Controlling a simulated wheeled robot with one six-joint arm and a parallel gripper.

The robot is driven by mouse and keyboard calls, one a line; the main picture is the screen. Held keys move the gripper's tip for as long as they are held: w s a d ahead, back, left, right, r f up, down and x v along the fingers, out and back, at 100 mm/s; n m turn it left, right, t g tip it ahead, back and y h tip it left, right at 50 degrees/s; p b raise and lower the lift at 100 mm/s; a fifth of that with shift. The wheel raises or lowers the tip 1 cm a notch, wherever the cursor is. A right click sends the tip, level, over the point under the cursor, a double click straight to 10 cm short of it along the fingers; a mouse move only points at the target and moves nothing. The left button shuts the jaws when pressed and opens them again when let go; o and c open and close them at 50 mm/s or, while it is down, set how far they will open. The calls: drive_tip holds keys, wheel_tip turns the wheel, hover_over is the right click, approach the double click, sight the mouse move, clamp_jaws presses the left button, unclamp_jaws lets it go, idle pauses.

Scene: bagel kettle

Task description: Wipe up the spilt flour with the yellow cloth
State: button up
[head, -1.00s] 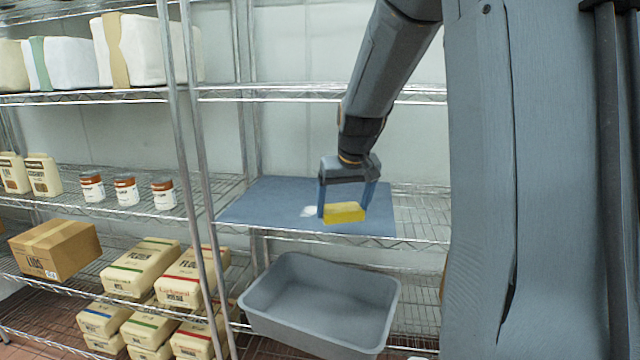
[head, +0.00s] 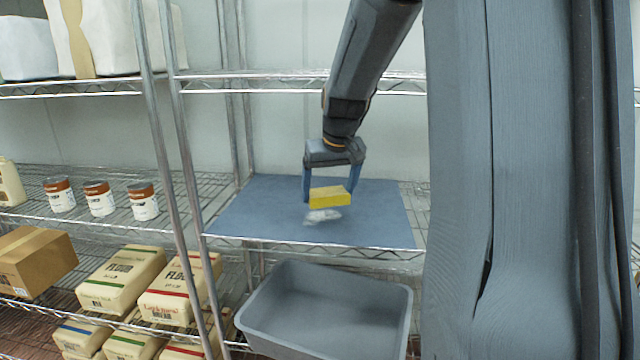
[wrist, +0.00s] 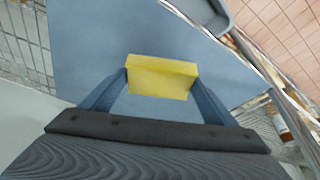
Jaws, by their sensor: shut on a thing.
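The yellow cloth (head: 330,197) is a folded block held between the two fingers of my gripper (head: 330,186), which is shut on it. It also shows in the wrist view (wrist: 161,77) between the fingertips. The spilt flour (head: 323,216) is a white patch on the blue mat (head: 260,205), just in front of and below the cloth in the head view. I cannot tell whether the cloth touches the mat. The flour does not show in the wrist view, where the cloth and fingers cover part of the mat.
The mat lies on a wire shelf (head: 420,205) with uprights (head: 176,150) to its left. A grey tub (head: 275,330) is below. Several tins (head: 97,200), flour bags (head: 120,278) and a cardboard box (head: 35,262) are on shelves at left. The mat around the flour is bare.

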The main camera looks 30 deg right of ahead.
drive_tip(key=shift+w+f, duration=0.1)
drive_tip(key=shift+w, duration=0.35)
drive_tip(key=b, duration=0.5)
approach(326, 220)
drive_tip(key=shift+s+a+f, duration=0.1)
drive_tip(key=shift+a+f, duration=0.2)
drive_tip(key=shift+f, duration=0.5)
drive_tip(key=shift+s+a+f, duration=0.15)
drive_tip(key=shift+a+f, duration=0.15)
drive_tip(key=shift+f, duration=0.5)
drive_tip(key=shift+f+b, duration=0.55)
drive_tip(key=shift+f, duration=0.45)
drive_tip(key=shift+w+d+r+p, duration=0.1)
drive_tip(key=shift+w+d+p, duration=0.1)
drive_tip(key=shift+w+d, duration=0.45)
drive_tip(key=shift+w+d+r+p, duration=0.15)
drive_tip(key=shift+w+d, duration=0.25)
drive_tip(key=shift+w, duration=0.45)
drive_tip(key=shift+w+d+f+p, duration=0.1)
drive_tip(key=shift+w+d+p, duration=0.05)
drive_tip(key=shift+w+d, duration=0.65)
drive_tip(key=shift+w+d+f+p, duration=0.15)
drive_tip(key=shift+w+d, duration=0.35)
drive_tip(key=shift+w, duration=0.65)
drive_tip(key=shift+w+d+p, duration=0.15)
drive_tip(key=shift+w+d, duration=0.5)
drive_tip(key=shift+w, duration=0.3)
drive_tip(key=shift+s+r+p, duration=0.1)
drive_tip(key=shift+p, duration=0.25)
